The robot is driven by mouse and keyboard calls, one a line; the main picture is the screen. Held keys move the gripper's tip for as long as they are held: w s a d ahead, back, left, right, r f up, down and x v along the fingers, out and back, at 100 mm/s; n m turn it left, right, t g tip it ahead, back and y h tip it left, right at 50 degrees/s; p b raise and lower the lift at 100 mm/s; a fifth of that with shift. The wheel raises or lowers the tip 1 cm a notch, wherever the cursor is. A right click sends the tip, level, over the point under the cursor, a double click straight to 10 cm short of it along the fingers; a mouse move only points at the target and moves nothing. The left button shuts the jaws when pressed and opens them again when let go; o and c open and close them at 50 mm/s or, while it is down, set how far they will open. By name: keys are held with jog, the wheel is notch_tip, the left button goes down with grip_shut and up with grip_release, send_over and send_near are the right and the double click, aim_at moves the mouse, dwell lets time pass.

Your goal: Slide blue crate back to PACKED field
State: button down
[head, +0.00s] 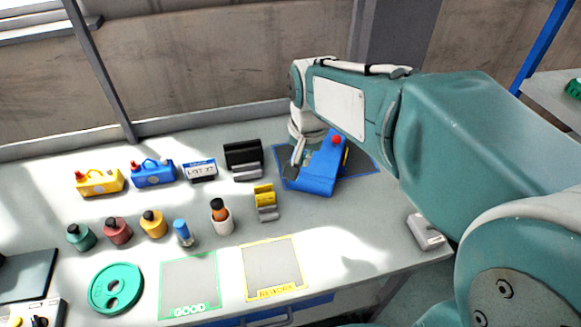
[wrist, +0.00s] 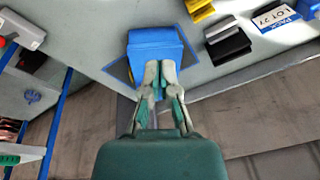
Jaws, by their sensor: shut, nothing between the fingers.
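The blue crate (head: 318,178) stands at the back right of the bench, turned at an angle. It partly covers a dark, blue-edged field (head: 364,161), and its near end reaches past the field's front edge. No label on this field is readable. In the wrist view the crate (wrist: 155,40) is at the top middle, with field corners (wrist: 119,70) showing beside it. My gripper (wrist: 158,72) is shut and empty, its fingertips at the crate's near side in that view. Whether they touch it is unclear. In the head view my gripper (head: 299,152) is partly hidden at the crate's left.
A black holder (head: 243,156) and a yellow-and-grey block (head: 265,203) stand left of the crate. Several bottles, a green disc (head: 116,288), and the GOOD (head: 188,284) and yellow-edged (head: 272,268) fields lie farther left and nearer. A wall is behind. A grey block (head: 426,231) sits near the right edge.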

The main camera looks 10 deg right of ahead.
aim_at(315, 187)
jog(key=w+a+f+m+g, duration=0.2)
jog(key=w+f+m, duration=0.2)
jog(key=w+f, duration=0.65)
notch_tip(315, 187, down, 9)
jog(key=shift+d, duration=0.15)
jog(key=w+d, duration=0.2)
jog(key=shift+d, duration=0.3)
jog(key=shift+w+d, duration=0.3)
jog(key=shift+w+d, duration=1)
jog(key=shift+d, duration=0.2)
jog(key=shift+s, duration=0.1)
